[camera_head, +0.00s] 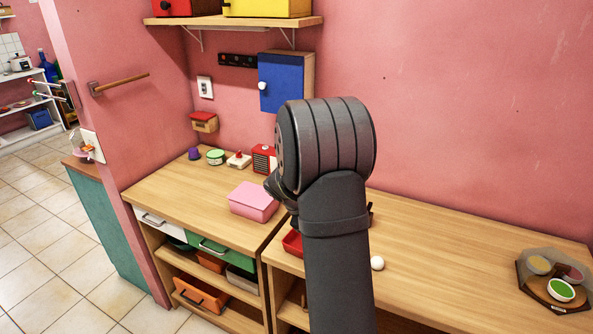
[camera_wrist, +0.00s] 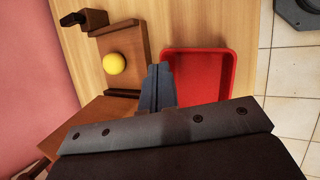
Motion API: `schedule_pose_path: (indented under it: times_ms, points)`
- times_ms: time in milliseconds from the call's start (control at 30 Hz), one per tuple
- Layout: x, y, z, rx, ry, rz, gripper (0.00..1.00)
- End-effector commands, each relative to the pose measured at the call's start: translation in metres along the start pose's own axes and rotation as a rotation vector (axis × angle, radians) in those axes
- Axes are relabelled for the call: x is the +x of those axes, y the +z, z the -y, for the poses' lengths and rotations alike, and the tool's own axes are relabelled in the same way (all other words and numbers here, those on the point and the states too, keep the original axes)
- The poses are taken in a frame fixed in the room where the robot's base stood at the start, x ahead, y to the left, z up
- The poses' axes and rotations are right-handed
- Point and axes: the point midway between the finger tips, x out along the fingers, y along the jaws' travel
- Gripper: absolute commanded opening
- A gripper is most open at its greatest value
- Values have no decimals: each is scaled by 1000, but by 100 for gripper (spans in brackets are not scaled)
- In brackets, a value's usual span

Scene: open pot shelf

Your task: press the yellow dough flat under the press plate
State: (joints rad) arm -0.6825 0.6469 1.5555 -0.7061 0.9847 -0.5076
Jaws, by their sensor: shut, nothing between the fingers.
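In the wrist view the yellow dough (camera_wrist: 114,63) is a round ball on a brown wooden base (camera_wrist: 128,38). A larger brown board (camera_wrist: 85,127), apparently the press plate, lies at the lower left, clear of the dough and partly hidden by my gripper's body. A brown block with a black knob (camera_wrist: 72,18) is at the upper left. My gripper (camera_wrist: 157,72) is shut and empty, between the dough and a red tray (camera_wrist: 233,70), touching neither as far as I can tell. In the head view my arm hides the dough and most of the press.
The red tray's edge shows left of my arm in the head view (camera_head: 292,243). A white ball (camera_head: 377,263) lies right of my arm. A pink box (camera_head: 253,201) stands on the left counter. A dark tray with bowls (camera_head: 530,283) is far right. The counter between is clear.

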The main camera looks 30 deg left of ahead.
Motion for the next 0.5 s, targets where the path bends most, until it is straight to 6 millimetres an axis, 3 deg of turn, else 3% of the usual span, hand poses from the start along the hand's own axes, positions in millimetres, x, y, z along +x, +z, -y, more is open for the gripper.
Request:
schedule_pose_path:
  times_ms: [233, 400, 500]
  points:
    - [-53, -47, -27, 140, 368, 141, 0]
    - [-108, -88, -42, 275, 678, 110, 0]
    - [-126, -102, -49, 332, 840, 83, 0]
